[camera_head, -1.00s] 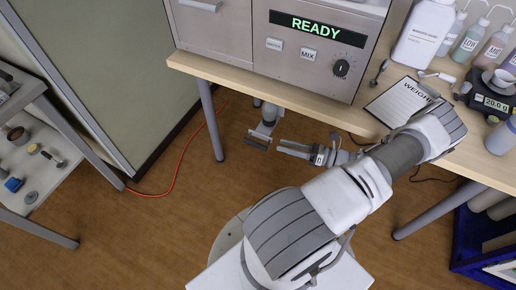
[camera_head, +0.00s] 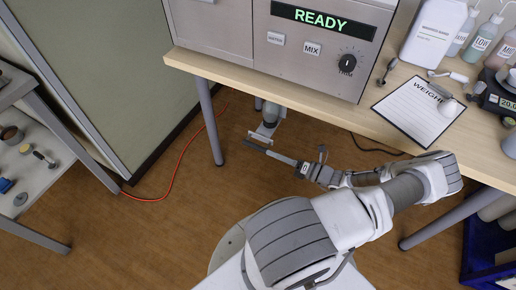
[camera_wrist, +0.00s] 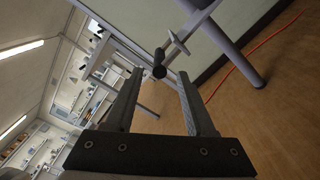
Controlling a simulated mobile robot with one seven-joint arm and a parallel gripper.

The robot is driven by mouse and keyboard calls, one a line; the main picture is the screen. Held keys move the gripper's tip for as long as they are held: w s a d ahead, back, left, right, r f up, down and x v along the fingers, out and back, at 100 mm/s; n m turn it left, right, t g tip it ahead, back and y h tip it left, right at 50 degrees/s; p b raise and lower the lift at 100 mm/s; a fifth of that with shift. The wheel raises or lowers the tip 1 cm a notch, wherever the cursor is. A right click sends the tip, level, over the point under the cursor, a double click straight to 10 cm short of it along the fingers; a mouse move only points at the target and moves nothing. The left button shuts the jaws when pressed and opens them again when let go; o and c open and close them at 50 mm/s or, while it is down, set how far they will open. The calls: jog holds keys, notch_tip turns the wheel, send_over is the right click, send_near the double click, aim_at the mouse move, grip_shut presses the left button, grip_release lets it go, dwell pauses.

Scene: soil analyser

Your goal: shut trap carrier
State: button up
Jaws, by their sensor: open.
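A pale grey fitting with a flat plate hangs under the bench in the head view (camera_head: 264,130); I take it as the trap carrier. A dark bar shows at its lower end. In the wrist view a round dark knob (camera_wrist: 159,71) and a thin cross-shaped metal piece (camera_wrist: 176,43) show ahead; I cannot tell how far away they are. My gripper (camera_head: 272,154) points left, with its tips at or just beside the dark bar. In the wrist view my gripper (camera_wrist: 159,84) is open, and the knob appears between its tips. I see no clear contact.
The bench (camera_head: 290,95) carries the analyser (camera_head: 270,45) reading READY, and a clipboard (camera_head: 418,110). A bench leg (camera_head: 210,125) stands left of the fitting. A red cable (camera_head: 175,175) lies on the floor. A shelf unit (camera_head: 35,160) stands far left.

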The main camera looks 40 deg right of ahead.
aim_at(264, 150)
jog(key=b+x, duration=0.1)
jog(key=x, duration=0.6)
grip_shut()
jog(key=shift+r, duration=0.1)
dwell(1.2)
